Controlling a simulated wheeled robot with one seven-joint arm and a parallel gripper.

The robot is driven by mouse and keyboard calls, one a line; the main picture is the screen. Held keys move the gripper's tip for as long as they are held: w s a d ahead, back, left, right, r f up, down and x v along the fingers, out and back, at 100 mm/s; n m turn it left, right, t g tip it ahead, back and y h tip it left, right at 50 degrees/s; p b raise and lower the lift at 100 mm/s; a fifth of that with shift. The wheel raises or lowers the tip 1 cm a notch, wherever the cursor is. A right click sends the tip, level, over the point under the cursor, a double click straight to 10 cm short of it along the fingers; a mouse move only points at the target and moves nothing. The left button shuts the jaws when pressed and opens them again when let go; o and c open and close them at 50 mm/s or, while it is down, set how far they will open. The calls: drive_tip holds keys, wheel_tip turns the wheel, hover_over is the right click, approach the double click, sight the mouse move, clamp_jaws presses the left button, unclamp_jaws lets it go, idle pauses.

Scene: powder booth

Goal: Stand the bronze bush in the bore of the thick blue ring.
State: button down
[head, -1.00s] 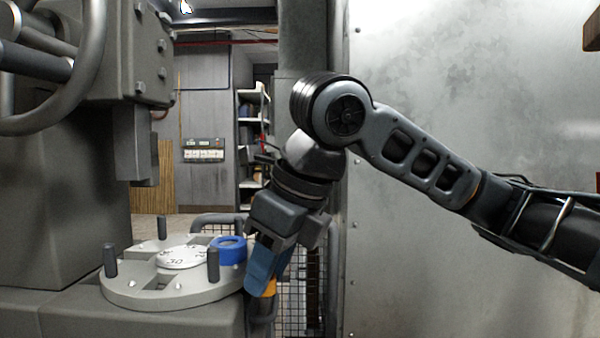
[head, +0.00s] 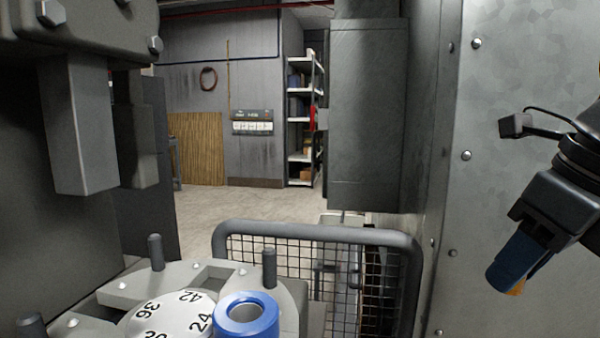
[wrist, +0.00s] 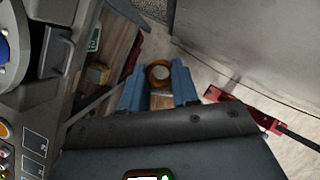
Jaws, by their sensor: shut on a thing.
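The thick blue ring (head: 263,325) lies at the bottom of the head view, beside a white numbered dial on a grey round fixture; its bore faces up and looks empty. A blue part at the left edge of the wrist view may be this ring. My gripper (head: 507,287) is at the right of the head view, well apart from the ring, its blue fingers pointing down and left. In the wrist view the fingers are shut on the bronze bush (wrist: 159,86), whose round open end shows between them. In the head view only a small orange-brown bit of it shows.
Upright pegs, one of them close behind the ring (head: 269,268), stand on the fixture (head: 130,287). A grey block (head: 82,125) hangs above at left. A mesh guard with a tube rail (head: 320,230) stands behind. A metal wall (head: 500,120) is at right.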

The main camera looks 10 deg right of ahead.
drive_tip(key=a+r+n+g+y+p, duration=0.1)
drive_tip(key=a+r+n+p, duration=0.2)
drive_tip(key=a, duration=0.6)
drive_tip(key=w+a+r+n+y+p, duration=0.1)
drive_tip(key=a+r+n+p, duration=0.15)
drive_tip(key=a, duration=0.65)
drive_tip(key=a+r+n+g+y+p, duration=0.15)
drive_tip(key=a+n+p, duration=0.25)
drive_tip(key=a, duration=0.6)
drive_tip(key=shift+m+h, duration=0.25)
drive_tip(key=shift+h, duration=0.1)
drive_tip(key=shift+d+f+b, duration=0.15)
drive_tip(key=shift+f+b, duration=0.85)
drive_tip(key=shift+f, duration=0.15)
drive_tip(key=shift+d+f+b, duration=0.15)
drive_tip(key=shift+f+b, duration=0.8)
drive_tip(key=shift+f, duration=0.2)
drive_tip(key=shift+f+b, duration=0.8)
drive_tip(key=c, duration=0.8)
unclamp_jaws()
drive_tip(key=shift+o, duration=0.2)
drive_tip(key=shift+r, duration=0.1)
drive_tip(key=v, duration=0.7)
drive_tip(key=shift+s+r, duration=0.2)
drive_tip(key=shift+r, duration=0.05)
